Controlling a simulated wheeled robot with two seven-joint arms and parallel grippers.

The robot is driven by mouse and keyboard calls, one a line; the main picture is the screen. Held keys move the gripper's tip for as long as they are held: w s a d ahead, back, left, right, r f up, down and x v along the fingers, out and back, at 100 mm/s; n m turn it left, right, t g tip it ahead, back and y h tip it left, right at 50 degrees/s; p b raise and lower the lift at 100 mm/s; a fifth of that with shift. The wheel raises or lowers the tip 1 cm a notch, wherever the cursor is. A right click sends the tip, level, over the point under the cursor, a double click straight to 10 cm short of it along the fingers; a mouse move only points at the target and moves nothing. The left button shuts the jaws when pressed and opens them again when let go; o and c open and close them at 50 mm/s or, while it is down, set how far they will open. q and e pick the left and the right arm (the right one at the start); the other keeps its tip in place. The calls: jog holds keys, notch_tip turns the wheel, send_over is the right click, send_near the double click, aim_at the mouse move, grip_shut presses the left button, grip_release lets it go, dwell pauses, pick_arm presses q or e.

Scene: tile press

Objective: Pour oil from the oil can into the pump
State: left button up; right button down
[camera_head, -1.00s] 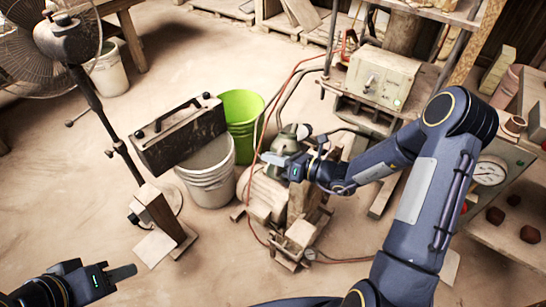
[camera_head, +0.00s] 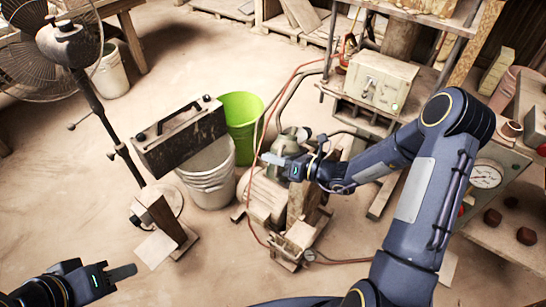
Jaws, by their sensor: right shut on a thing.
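The pump (camera_head: 262,195) is the machine on a wooden base in the middle of the floor, with hoses running to it. My right gripper (camera_head: 272,160) is over it, reaching in from the right.
A fan (camera_head: 65,45) is further left. A shelf with a beige box (camera_head: 380,82) is behind. A red hose (camera_head: 345,262) lies on the floor.

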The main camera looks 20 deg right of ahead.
jog(key=shift+w+d+r+m+p, duration=0.1)
jog(key=shift+r+m+p, duration=0.05)
jog(key=shift+r+p, duration=0.25)
jog(key=shift+w+d+r+m+p, duration=0.15)
jog(key=shift+r+p, duration=0.15)
jog(key=shift+p, duration=0.2)
jog(key=shift+a+r, duration=0.1)
dwell(0.6)
jog(key=shift+w+r+m+p, duration=0.25)
jog(key=shift+r+p, duration=0.2)
jog(key=shift+p, duration=0.5)
jog(key=shift+r, duration=0.1)
dwell(0.3)
jog(key=shift+w+d+r+p, duration=0.1)
jog(key=shift+d+r+p, duration=0.2)
jog(key=shift+p, duration=0.4)
jog(key=shift+w+r+m, duration=0.1)
jog(key=shift+r+m, duration=0.05)
jog(key=shift+m, duration=0.1)
dwell(0.5)
jog(key=shift+w+d+r+m+p, duration=0.15)
jog(key=shift+w+r+m+p, duration=0.25)
jog(key=shift+p, duration=0.65)
jog(key=shift+s+r, duration=0.1)
jog(key=shift+r, duration=0.05)
